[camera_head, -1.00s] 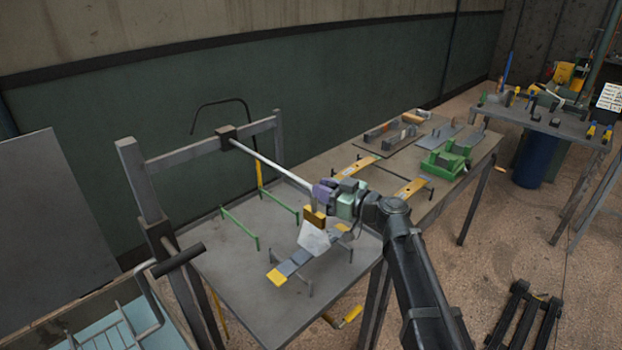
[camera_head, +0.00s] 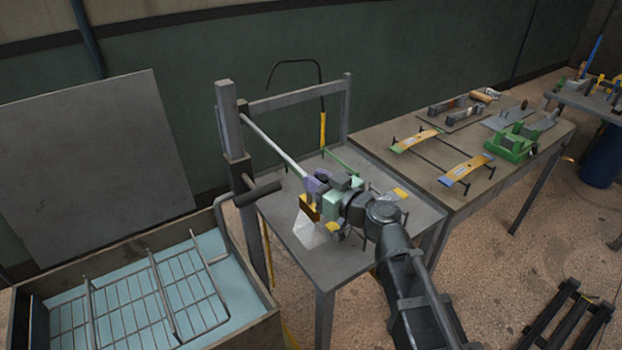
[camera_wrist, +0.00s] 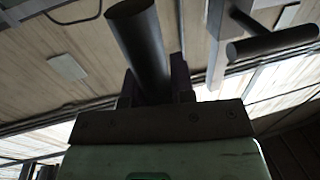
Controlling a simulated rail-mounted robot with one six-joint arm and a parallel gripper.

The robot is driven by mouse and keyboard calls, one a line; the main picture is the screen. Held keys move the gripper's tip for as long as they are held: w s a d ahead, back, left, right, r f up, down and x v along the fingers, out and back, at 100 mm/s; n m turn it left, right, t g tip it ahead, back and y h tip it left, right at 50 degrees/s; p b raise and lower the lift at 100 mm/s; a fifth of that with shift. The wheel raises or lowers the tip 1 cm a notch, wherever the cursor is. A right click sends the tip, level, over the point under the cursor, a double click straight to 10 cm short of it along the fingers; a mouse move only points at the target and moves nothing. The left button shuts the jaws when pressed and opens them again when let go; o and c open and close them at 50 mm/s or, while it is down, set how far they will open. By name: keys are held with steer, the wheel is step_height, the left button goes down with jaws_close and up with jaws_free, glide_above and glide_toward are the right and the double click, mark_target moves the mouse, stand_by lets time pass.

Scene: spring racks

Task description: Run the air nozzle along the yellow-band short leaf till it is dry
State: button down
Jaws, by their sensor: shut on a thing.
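My gripper (camera_head: 318,185) is shut on the air nozzle, whose gold-brown head (camera_head: 310,208) points down with a pale see-through cone of air (camera_head: 308,232) below it. In the wrist view a dark round bar (camera_wrist: 142,45) stands between the jaws. A thin pale rod (camera_head: 275,147) runs from beside the gripper up to the grey frame. The short leaf's yellow far end (camera_head: 400,193) shows right of the wrist and a yellow near end (camera_head: 333,241) below it; its middle is hidden. The cone is left of the near end. I cannot tell whether the leaf is wet.
A grey frame post (camera_head: 230,140) with a dark crossbar stands close left. A blue-lined tank (camera_head: 245,318) with a wire rack is at front left. The right table (camera_head: 470,200) holds two more leaves and a green fixture (camera_head: 515,145).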

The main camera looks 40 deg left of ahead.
steer(key=shift+s, duration=0.15)
steer(key=c, duration=1)
jaws_free()
steer(key=shift+s+a, duration=0.1)
steer(key=shift+s, duration=0.1)
steer(key=shift+o, duration=0.2)
steer(key=shift+w, duration=0.1)
steer(key=s+d, duration=0.1)
steer(key=d, duration=0.9)
steer(key=shift+s+d, duration=0.3)
steer(key=shift+d, duration=0.1)
